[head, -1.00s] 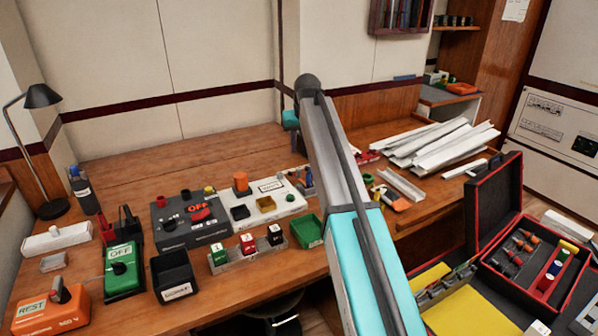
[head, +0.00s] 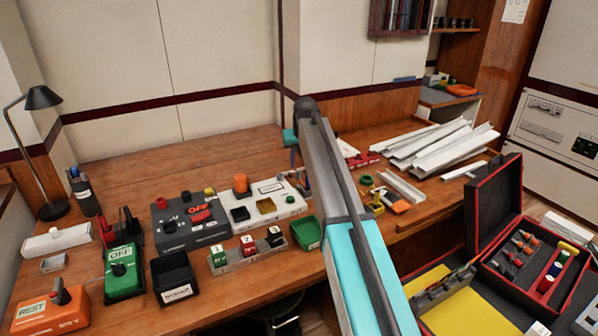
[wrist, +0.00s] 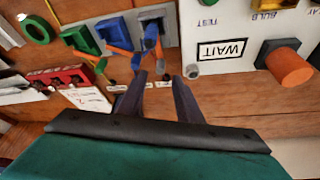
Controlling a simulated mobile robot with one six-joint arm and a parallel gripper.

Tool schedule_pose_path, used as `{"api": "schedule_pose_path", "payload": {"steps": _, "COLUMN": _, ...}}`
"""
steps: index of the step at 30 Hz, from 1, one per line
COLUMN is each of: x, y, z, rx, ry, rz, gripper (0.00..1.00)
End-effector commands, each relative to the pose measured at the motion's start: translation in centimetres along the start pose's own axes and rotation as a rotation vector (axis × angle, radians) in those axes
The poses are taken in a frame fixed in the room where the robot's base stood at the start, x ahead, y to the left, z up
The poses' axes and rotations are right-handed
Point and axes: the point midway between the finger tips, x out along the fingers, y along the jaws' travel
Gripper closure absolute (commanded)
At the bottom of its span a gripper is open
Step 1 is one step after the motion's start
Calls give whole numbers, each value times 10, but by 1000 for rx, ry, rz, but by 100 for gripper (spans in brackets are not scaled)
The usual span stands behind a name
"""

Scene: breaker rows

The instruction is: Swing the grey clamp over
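My gripper (wrist: 160,78) is open in the wrist view, its two dark fingers apart with nothing between them. In the wrist view a grey block (wrist: 155,14) with a blue upright part (wrist: 151,35) stands just beyond the fingertips, apart from them. I cannot tell surely whether this grey block is the grey clamp. A small grey round piece (wrist: 192,71) sits at the white board's corner, right of the fingers. In the head view my arm hides the fingers and most of this spot.
A white board (wrist: 235,25) marked WAIT, with an orange knob (wrist: 288,65), is close on the right in the wrist view. Blue (wrist: 113,30) and green (wrist: 80,40) blocks stand left of the grey one. White trunking (head: 440,145) lies on the bench's right.

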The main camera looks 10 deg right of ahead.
Motion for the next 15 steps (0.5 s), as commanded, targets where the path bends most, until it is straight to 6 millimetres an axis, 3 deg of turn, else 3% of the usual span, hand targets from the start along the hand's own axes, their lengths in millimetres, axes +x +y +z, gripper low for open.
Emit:
{"api": "schedule_pose_path", "payload": {"steps": 7, "x": 37, "y": 0, "z": 0, "rx": 0, "ry": -2, "rz": 0, "gripper": 68}}
{"api": "schedule_pose_path", "payload": {"steps": 15, "x": 60, "y": 0, "z": 0, "rx": 0, "ry": -1, "rz": 0, "gripper": 68}}
